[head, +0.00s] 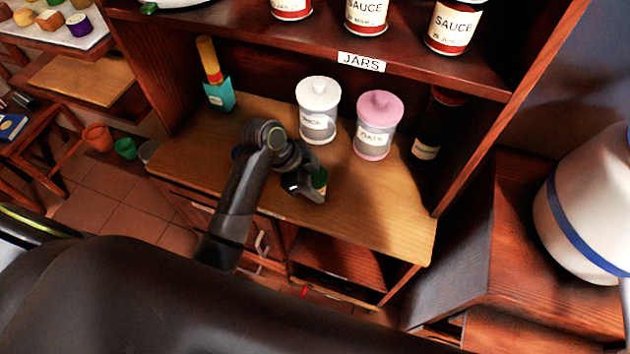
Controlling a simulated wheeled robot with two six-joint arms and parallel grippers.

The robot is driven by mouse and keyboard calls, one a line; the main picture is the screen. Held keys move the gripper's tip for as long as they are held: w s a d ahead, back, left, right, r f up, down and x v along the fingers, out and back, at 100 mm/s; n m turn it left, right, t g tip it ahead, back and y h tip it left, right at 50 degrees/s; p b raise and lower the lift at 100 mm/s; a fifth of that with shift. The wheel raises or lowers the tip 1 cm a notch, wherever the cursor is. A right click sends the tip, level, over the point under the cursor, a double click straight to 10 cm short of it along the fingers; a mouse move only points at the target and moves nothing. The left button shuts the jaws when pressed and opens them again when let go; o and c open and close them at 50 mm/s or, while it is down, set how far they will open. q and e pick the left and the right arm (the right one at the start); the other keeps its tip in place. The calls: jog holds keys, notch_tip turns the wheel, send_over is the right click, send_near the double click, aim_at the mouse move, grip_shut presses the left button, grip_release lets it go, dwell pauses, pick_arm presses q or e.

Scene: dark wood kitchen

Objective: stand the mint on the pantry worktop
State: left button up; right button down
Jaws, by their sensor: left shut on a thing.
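My left gripper (314,190) reaches over the pantry worktop (380,205), near its front half. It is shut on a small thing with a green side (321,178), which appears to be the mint. The fingers and wrist hide most of it, and I cannot read a label on it. I cannot tell whether its base touches the wood. My right gripper is not in view.
A white-lidded jar (318,108), a pink-lidded jar (376,128) and a dark bottle (432,135) stand behind the gripper. A teal box (219,94) stands back left. A shelf marked JARS (361,62) overhangs the back. The worktop's front right is clear.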

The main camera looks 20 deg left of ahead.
pick_arm(q)
jog(key=o, duration=1.1)
jog(key=shift+o, duration=0.2)
jog(key=v, duration=1.2)
jog(key=shift+s, duration=0.1)
